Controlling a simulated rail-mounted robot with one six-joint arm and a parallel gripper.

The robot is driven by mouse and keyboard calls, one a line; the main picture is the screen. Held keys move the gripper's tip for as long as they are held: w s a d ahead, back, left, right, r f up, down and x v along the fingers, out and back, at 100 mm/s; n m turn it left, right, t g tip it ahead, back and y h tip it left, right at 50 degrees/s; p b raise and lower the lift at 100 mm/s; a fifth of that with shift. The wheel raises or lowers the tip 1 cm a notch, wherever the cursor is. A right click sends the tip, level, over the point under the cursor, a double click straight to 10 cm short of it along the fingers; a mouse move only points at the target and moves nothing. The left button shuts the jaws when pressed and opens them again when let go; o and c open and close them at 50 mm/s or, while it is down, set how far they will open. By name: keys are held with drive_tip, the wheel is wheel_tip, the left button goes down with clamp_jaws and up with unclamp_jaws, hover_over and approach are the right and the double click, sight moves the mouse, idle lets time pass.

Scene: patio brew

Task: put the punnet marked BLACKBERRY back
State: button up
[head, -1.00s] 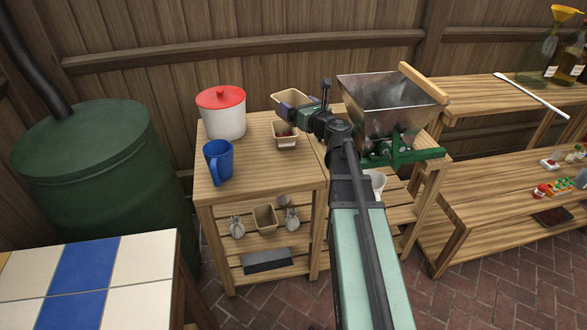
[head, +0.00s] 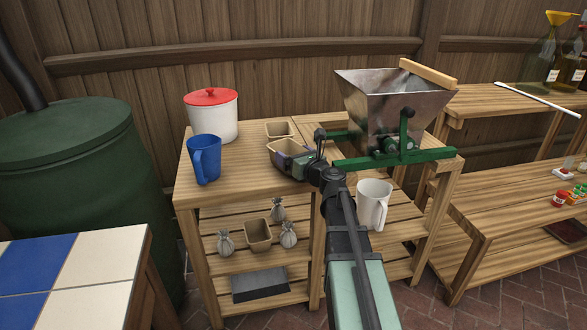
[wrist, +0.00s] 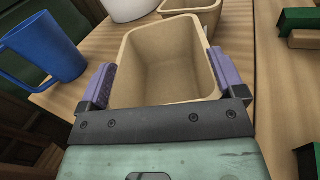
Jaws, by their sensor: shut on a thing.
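My gripper (head: 300,155) is shut on a tan punnet (head: 287,147), its purple pads gripping the sides. In the wrist view the held punnet (wrist: 170,62) looks empty and sits between the pads. It is over the upper worktop, in front of a second tan punnet (head: 279,129), which also shows at the top of the wrist view (wrist: 190,10). A third tan punnet (head: 258,234) leans on the shelf below. No BLACKBERRY marking is readable on any of them. I cannot tell whether the held punnet touches the worktop.
A blue mug (head: 205,158) and a red-lidded white crock (head: 211,115) stand left on the worktop (head: 235,180). A metal hopper mill (head: 395,110) with green parts stands right. A white mug (head: 374,203) stands below it. Small sacks (head: 288,234) flank the lower punnet.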

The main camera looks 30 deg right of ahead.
drive_tip(key=shift+p, duration=0.3)
drive_tip(key=shift+f, duration=0.3)
drive_tip(key=o, duration=0.7)
drive_tip(key=shift+r, duration=0.1)
drive_tip(key=shift+r, duration=0.1)
